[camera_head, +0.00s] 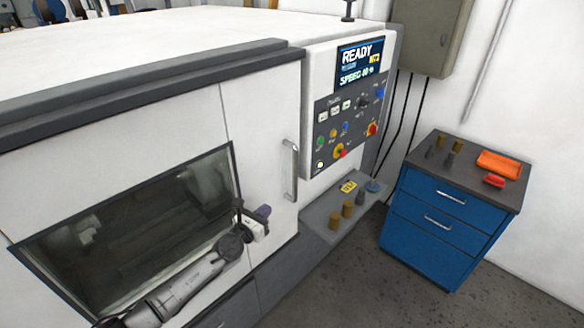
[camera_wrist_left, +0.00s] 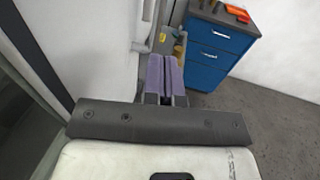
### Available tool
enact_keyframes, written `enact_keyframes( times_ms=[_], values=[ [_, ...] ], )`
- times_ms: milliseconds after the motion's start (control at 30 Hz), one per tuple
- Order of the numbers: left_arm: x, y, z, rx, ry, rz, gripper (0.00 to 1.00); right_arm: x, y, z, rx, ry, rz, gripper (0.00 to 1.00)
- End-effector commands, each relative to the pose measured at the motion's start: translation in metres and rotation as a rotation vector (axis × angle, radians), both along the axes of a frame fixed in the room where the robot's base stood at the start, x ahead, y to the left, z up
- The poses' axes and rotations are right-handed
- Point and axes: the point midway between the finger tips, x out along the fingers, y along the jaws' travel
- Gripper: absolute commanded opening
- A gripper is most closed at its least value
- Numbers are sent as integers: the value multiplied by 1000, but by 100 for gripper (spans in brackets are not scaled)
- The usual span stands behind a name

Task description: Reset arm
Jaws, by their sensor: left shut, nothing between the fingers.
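My left arm comes in from the bottom left of the head view, in front of the machine's dark window. My left gripper (camera_head: 264,212) is at its end, near the right edge of that window and below the door handle. In the left wrist view its two purple finger pads (camera_wrist_left: 165,76) lie together, shut with nothing between them. The gripper is apart from the things on the ledge. My right gripper does not show in either view.
The white machine has a door handle (camera_head: 290,170) and a control panel (camera_head: 345,110) reading READY. A grey ledge (camera_head: 318,215) holds small brown and grey cylinders. A blue drawer cabinet (camera_head: 440,225) stands right, with orange items (camera_head: 498,163) on top. Floor between is clear.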

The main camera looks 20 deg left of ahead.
Motion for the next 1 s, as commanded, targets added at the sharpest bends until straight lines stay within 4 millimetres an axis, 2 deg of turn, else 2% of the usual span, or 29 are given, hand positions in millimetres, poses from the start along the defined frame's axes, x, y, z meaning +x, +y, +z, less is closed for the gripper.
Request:
enact_keyframes(
  times_ms=[167, 267, 367, 567, 667, 700, 833, 900, 1000],
  values=[
    [-11, -9, -6, -85, 5, 10, 0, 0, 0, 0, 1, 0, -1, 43],
    [-32, -24, -16, -293, 21, 49, 0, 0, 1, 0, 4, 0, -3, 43],
    [-69, -37, -31, -622, 62, 135, 0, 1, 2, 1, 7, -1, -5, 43],
    [-166, -36, -76, -1361, 204, 451, 0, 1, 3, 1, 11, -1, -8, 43],
    [-225, -30, -102, -1685, 286, 664, 0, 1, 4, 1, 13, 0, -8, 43],
    [-250, -29, -111, -1806, 318, 759, 0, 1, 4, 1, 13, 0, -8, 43],
    [-331, -28, -134, -2125, 406, 1077, 0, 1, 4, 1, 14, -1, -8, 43],
    [-369, -29, -140, -2241, 443, 1232, 0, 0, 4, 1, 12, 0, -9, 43],
    [-416, -32, -142, -2358, 481, 1428, 0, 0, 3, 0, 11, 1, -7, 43]
  ],
)
